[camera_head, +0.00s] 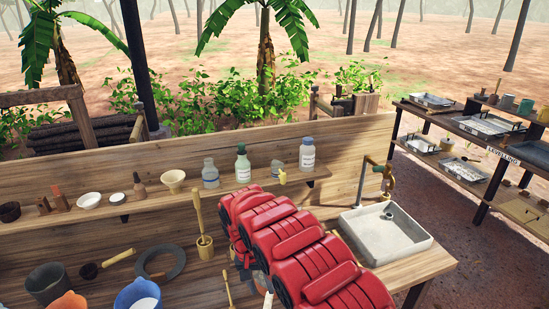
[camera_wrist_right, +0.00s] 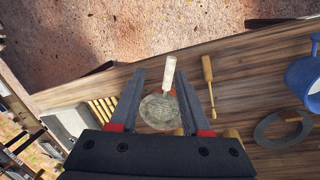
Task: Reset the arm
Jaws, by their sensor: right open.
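My right arm (camera_head: 295,240), with red covers, reaches over the wooden workbench (camera_head: 205,290) in the head view and hides part of it. In the right wrist view my right gripper (camera_wrist_right: 162,73) is open, with its two dark fingers apart and nothing held between them. Beyond and between the fingers lies a round greyish disc (camera_wrist_right: 158,112) with a pale handle-like piece (camera_wrist_right: 169,76) at it. The fingers look apart from these; the exact height above the bench cannot be told. My left gripper is in neither view.
A wooden pestle in a mortar (camera_head: 204,242), a dark ring (camera_head: 160,263) and a blue bucket (camera_head: 138,294) stand left of the arm. A shelf holds bottles (camera_head: 307,155). A sink (camera_head: 385,235) is at right. A rack with trays (camera_head: 490,125) stands beyond.

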